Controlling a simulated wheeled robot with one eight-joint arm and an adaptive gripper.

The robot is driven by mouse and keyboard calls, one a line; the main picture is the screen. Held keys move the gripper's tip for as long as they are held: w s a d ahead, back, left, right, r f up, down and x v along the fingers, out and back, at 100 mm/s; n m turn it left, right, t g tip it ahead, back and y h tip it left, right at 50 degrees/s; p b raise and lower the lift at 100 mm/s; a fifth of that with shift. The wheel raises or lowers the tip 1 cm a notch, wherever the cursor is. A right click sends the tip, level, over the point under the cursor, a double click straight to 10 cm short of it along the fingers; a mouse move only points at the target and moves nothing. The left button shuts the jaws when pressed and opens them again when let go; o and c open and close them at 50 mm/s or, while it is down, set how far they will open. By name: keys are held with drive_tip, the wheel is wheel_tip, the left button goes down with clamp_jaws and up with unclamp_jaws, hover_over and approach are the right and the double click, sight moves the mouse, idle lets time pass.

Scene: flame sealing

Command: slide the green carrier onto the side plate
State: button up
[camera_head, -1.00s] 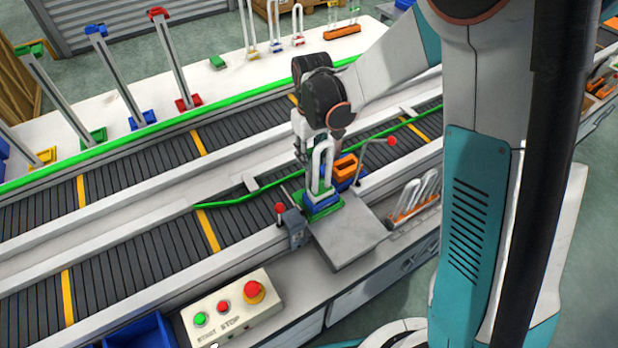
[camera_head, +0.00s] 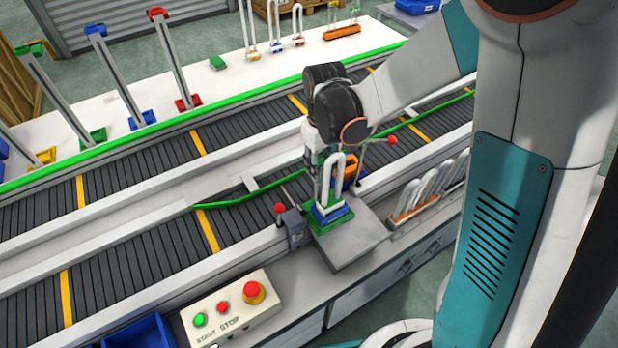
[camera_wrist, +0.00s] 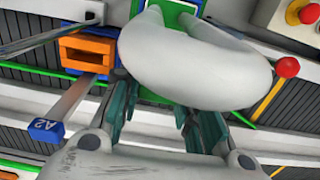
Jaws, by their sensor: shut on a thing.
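The green carrier (camera_head: 321,228) is at the left end of the grey side plate (camera_head: 352,246), beside the near conveyor rail. A blue base with an upright white loop (camera_head: 341,175) stands on it. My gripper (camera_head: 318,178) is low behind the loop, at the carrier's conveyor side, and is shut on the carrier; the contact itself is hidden. In the wrist view my teal fingers (camera_wrist: 160,118) show below the big white loop (camera_wrist: 195,60). Green and blue parts of the carrier (camera_wrist: 188,5) peek out at the top edge.
An orange block (camera_head: 352,171) and a red-knobbed lever (camera_head: 392,140) stand close behind the carrier. Another red knob (camera_head: 280,208) stands just left of the plate. An orange rack of white loops (camera_head: 413,208) lies to the right. The plate's near right part is bare.

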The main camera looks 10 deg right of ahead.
drive_tip(key=s+d, duration=0.3)
drive_tip(key=s, duration=0.4)
drive_tip(key=shift+s+d, duration=0.15)
drive_tip(key=shift+s, duration=0.2)
drive_tip(key=o, duration=1.1)
idle(0.5)
wheel_tip(320, 180, up, 12)
drive_tip(key=p, duration=0.8)
drive_tip(key=shift+s+p, duration=0.15)
drive_tip(key=shift+p, duration=0.15)
idle(0.3)
idle(0.5)
